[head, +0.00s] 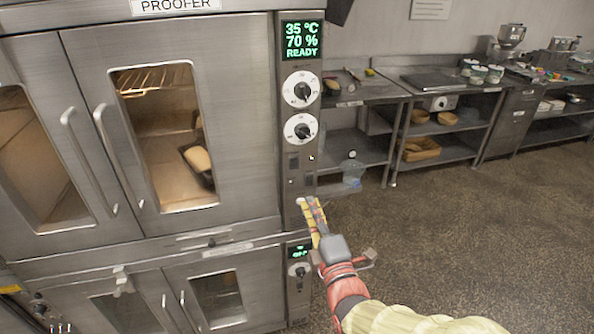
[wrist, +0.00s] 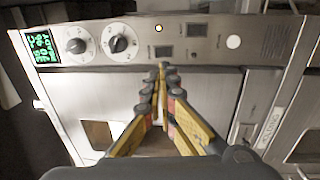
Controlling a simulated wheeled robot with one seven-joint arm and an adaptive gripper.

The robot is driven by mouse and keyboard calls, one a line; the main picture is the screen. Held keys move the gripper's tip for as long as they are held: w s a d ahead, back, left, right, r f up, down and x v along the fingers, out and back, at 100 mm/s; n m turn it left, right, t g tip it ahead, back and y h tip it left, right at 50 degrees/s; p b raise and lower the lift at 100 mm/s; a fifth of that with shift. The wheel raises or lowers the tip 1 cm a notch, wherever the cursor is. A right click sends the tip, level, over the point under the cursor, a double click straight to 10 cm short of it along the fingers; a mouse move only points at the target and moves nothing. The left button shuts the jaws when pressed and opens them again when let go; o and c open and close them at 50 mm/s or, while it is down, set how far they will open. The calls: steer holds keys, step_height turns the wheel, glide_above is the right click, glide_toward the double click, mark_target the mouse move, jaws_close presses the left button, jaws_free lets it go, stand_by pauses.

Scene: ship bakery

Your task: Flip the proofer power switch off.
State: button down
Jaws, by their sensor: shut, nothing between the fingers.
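The proofer's control panel (head: 297,130) is a narrow upright strip right of its doors. Its display (head: 302,40) reads 35 °C, 70 %, READY. Below two round knobs are small dark rocker switches (head: 294,162). In the wrist view the panel lies sideways, with dark switches (wrist: 164,50) and (wrist: 194,30) beside a small lit yellowish lamp (wrist: 159,28). The switch labels are too small to read, so I cannot tell which is power. My gripper (head: 308,203) is shut and empty, its tips (wrist: 163,68) near the panel's lower part, just below the switches. Contact cannot be told.
The proofer doors have protruding handles (head: 107,160). A lower unit has its own lit display (head: 299,250) and knob. Steel worktables (head: 350,100) with shelves stand at the back right. A water bottle (head: 351,168) stands on a low shelf. The floor at right is clear.

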mark_target(294, 162)
steer(key=b+x, duration=0.2)
steer(key=x, duration=1)
steer(key=shift+w+a, duration=0.1)
steer(key=shift+w, duration=0.2)
steer(key=shift+w+a+r, duration=0.1)
steer(key=shift+w, duration=0.35)
steer(key=shift+b, duration=0.3)
steer(key=shift+w+a+b, duration=0.1)
steer(key=shift+w+b, duration=0.15)
steer(key=shift+b, duration=0.1)
steer(key=shift+r, duration=0.2)
